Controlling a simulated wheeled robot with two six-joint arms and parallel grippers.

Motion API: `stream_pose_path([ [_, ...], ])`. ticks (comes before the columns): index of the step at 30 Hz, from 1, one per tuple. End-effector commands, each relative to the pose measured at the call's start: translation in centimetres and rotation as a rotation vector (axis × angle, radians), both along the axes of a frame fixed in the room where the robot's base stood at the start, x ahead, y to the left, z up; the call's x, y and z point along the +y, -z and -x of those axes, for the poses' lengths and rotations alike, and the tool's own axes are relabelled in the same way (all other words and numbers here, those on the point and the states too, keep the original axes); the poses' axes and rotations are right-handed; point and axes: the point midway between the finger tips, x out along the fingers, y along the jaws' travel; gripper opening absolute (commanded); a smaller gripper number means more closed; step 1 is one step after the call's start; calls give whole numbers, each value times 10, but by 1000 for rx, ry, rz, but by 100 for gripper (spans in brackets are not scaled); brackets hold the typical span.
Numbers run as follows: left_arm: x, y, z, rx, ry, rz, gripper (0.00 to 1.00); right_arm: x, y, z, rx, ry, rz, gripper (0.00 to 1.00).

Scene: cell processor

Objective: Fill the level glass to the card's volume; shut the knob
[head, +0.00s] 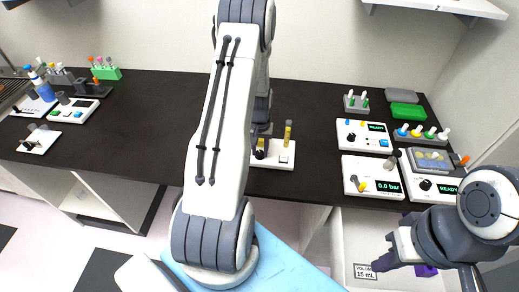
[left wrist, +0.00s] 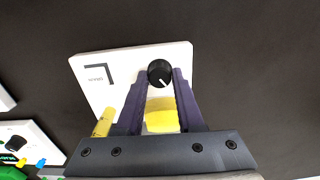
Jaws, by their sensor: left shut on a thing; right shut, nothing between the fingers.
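A white station plate (head: 257,163) near the table's front edge carries a black knob (head: 259,155) and an upright level glass (head: 288,133) with yellow liquid. In the left wrist view, the purple fingers of my left gripper (left wrist: 166,76) are shut on the black knob (left wrist: 160,72), whose white mark points to lower right. A yellow part (left wrist: 161,117) shows between the fingers, nearer the camera; the level glass (left wrist: 103,122) is partly behind the left finger. My left arm hides part of the station in the head view. The card (head: 366,272) reads "VOLUME 15 mL". My right gripper (head: 382,264) is shut and empty beside it.
Instruments with green displays (head: 374,168) crowd the table's right end. A green rack (head: 106,73) and other small devices stand at the left end.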

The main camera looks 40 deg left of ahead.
Motion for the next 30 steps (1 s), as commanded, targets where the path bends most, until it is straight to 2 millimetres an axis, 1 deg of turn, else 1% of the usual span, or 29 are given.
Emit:
stream_pose_path([
  [4, 1, 2, 0, -1, -94, -1, 0, 0, 7, 0, 0, 1, 0, 0],
  [9, 1, 0, 0, -1, -207, -1, 0, 0, 11, 0, 0, 2, 0, 0],
  [18, 1, -1, 0, -1, -224, -1, 0, 0, 11, 0, 0, 2, 0, 0],
  [19, 1, -1, 0, -1, -224, -1, 44, 0, 11, 0, 0, 2, 0, 0],
  [21, 1, -1, 0, -1, -224, -1, 67, 0, 11, 0, 0, 2, 0, 0],
  [30, 0, -1, 0, 0, -222, 0, 67, 0, 11, 0, 0, 2, 0, 0],
])
